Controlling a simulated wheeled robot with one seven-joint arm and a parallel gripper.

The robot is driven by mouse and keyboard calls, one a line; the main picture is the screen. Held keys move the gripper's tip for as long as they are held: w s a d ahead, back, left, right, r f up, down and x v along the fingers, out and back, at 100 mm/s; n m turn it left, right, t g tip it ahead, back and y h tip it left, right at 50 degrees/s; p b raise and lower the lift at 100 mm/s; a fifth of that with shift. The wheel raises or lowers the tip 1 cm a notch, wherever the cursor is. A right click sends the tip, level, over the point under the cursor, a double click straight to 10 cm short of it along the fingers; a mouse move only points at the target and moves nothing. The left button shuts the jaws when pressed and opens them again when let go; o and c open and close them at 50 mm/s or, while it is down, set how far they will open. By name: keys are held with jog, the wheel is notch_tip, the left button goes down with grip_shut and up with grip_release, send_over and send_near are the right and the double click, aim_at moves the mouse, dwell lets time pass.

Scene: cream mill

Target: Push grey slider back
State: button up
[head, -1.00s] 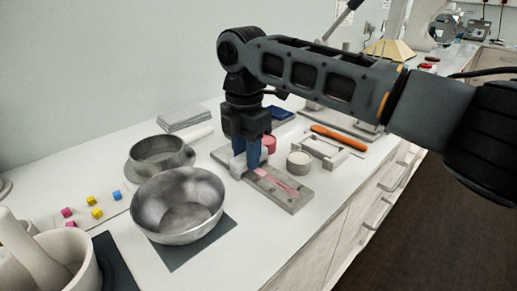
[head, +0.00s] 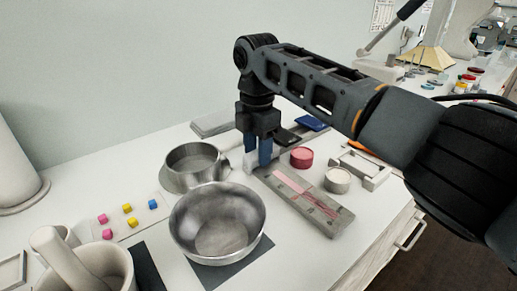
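A long grey board (head: 325,219) with a pink strip on its top lies on the white counter, right of the steel bowl. A small pale grey block (head: 249,167), which looks like the slider, is at the board's far left end. My gripper (head: 258,163) points down at that end, its blue fingertips low beside the block. The fingers partly hide the block. I cannot tell whether they touch it, grip it or stand apart from each other.
A steel bowl (head: 218,222) and a lower steel pan (head: 193,165) stand left of the board. A red round tin (head: 302,157), a white round pot (head: 338,179) and a pale frame (head: 365,169) stand close on its right. The counter's front edge is near.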

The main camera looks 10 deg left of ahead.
aim_at(257, 150)
jog(key=o, duration=0.3)
jog(key=shift+f, duration=0.2)
jog(key=shift+o, duration=0.2)
notch_tip(257, 150, up, 8)
jog(key=shift+r, duration=0.1)
